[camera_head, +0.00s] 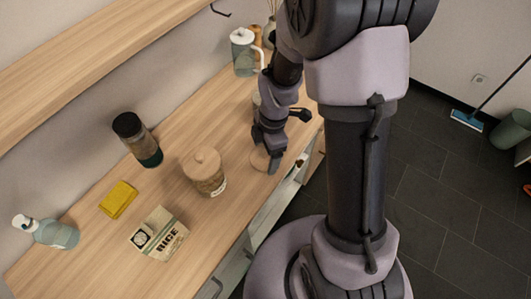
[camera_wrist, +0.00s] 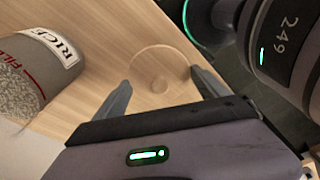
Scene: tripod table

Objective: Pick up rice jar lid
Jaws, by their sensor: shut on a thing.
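The rice jar lid (camera_wrist: 160,72) is a pale round wooden disc with a small knob in the middle. In the wrist view it lies between the two fingers of my gripper (camera_wrist: 160,90), which are shut on it by its edges. In the head view the lid (camera_head: 259,158) shows partly behind my gripper (camera_head: 270,165), near the front edge of the table. I cannot tell whether it touches the tabletop. The rice jar (camera_wrist: 38,68), labelled RICE and full of grains, is at the left of the wrist view. In the head view it is mostly hidden behind my arm.
A lidded jar (camera_head: 205,172) stands left of my gripper. A pitcher (camera_head: 243,52) stands behind. Bare wooden tabletop (camera_head: 190,105) separates them.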

